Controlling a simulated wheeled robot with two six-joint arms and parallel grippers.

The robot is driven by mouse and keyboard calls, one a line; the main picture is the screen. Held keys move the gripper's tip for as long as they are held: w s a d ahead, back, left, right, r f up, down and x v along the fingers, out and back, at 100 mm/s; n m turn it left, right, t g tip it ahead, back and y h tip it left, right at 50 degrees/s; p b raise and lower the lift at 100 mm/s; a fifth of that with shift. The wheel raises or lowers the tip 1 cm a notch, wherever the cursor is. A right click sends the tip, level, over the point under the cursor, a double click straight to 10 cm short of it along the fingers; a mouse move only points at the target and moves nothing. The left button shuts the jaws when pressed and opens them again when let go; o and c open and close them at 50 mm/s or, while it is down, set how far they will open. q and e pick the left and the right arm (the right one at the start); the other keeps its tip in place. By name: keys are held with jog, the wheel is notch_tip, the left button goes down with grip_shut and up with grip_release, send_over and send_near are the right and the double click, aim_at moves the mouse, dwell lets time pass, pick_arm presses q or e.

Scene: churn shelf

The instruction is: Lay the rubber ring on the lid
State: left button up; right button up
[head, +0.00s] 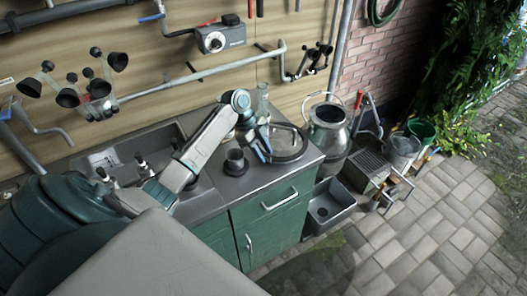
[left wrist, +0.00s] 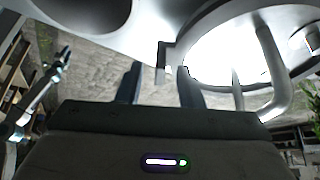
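The round metal lid (head: 287,143) lies on the right end of the grey countertop, with a dark band round its edge. I cannot tell whether that band is the rubber ring. In the left wrist view a large round metal piece with a bar handle (left wrist: 268,70), seemingly the lid, fills the upper right. My left gripper (head: 262,152) is at the lid's left edge in the head view. In the left wrist view its two fingers (left wrist: 159,86) stand apart, with a small grey tab beyond them and nothing clearly gripped. My right gripper is not in view.
A dark cup (head: 235,163) stands left of the gripper, and a clear glass cylinder (head: 262,98) behind it. A sink (head: 130,150) is at the left. A metal churn (head: 328,128) stands right of the counter. A grey bin (head: 328,205) is on the paving.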

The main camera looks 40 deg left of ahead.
pick_arm(q)
jog(key=p+v, duration=0.6)
jog(key=v, duration=0.4)
jog(key=shift+r, duration=0.25)
